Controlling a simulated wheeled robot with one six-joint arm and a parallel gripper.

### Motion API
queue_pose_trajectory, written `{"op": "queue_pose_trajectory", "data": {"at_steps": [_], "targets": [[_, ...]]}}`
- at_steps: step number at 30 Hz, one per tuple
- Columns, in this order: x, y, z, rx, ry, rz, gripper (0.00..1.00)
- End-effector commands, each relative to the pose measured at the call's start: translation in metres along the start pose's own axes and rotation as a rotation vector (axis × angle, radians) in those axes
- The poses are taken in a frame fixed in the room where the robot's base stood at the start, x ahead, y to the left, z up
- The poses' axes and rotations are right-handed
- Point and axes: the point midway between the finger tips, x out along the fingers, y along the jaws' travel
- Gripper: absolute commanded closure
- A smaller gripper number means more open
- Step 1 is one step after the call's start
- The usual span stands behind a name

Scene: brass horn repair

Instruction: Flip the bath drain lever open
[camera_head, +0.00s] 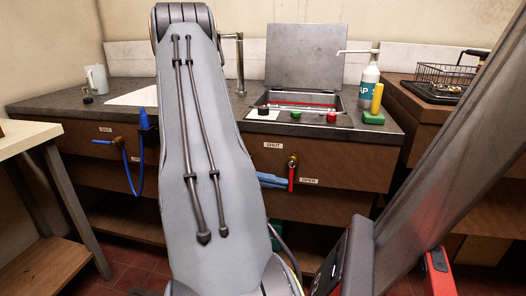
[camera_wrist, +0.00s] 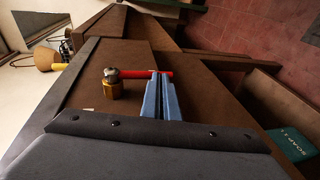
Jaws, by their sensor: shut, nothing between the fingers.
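The drain lever has a red handle (camera_head: 291,178) on a brass valve (camera_head: 292,160) on the brown counter front, below the lidded bath (camera_head: 305,60). The handle hangs about straight down, between a SHUT label (camera_head: 273,146) at upper left and an OPEN label (camera_head: 309,181) at lower right. My gripper (camera_head: 284,184) is shut and empty, its blue fingers just left of the handle. In the wrist view the fingertips (camera_wrist: 162,77) lie against or very near the red handle (camera_wrist: 140,73), beyond the brass valve body (camera_wrist: 112,88). I cannot tell whether they touch.
A tap (camera_head: 240,62) and a white jug (camera_head: 96,78) stand at the back. A blue hose (camera_head: 133,178) hangs at left. My arm hides the middle of the counter.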

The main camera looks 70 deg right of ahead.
Motion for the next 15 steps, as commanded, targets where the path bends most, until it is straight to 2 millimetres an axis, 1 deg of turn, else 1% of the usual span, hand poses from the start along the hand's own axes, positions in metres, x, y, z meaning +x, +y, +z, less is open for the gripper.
{"op": "queue_pose_trajectory", "data": {"at_steps": [6, 15], "targets": [[0.007, -0.0013, 0.0016, -0.001, -0.007, -0.001, 1.0], [0.0099, -0.0018, 0.0023, -0.001, -0.011, -0.001, 1.0]]}}
